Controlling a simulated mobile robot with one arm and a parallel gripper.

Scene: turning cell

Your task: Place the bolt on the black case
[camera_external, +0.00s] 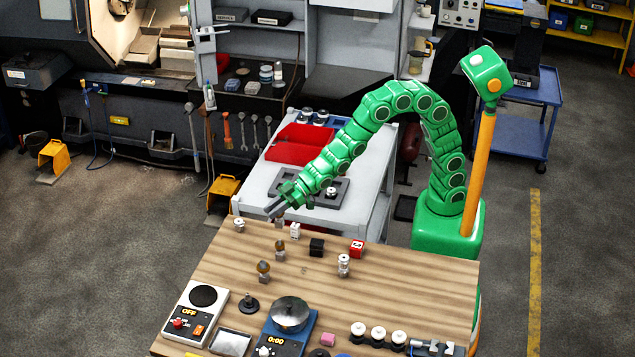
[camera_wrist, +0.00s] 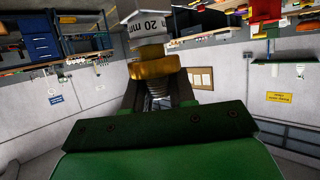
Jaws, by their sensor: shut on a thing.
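My gripper (camera_external: 273,210) is low over the back edge of the wooden table, at the lower end of my green arm. In the wrist view its dark jaws are shut around a threaded metal shank (camera_wrist: 157,88), which looks like the bolt. A brass-coloured collar (camera_wrist: 157,68) and a pale piece with printed lettering (camera_wrist: 150,28) show beyond the shank; whether all are one part I cannot tell. A small black block (camera_external: 316,247), which may be the black case, sits on the table to the right of and nearer than my gripper.
The wooden table (camera_external: 415,283) also holds a white block (camera_external: 295,230), a red block (camera_external: 357,248), a silver piece (camera_external: 343,265) and brass-topped pieces (camera_external: 264,270). A blue scale (camera_external: 277,345) and a white device (camera_external: 187,325) stand in front. A grey cart (camera_external: 350,215) with red bins stands behind.

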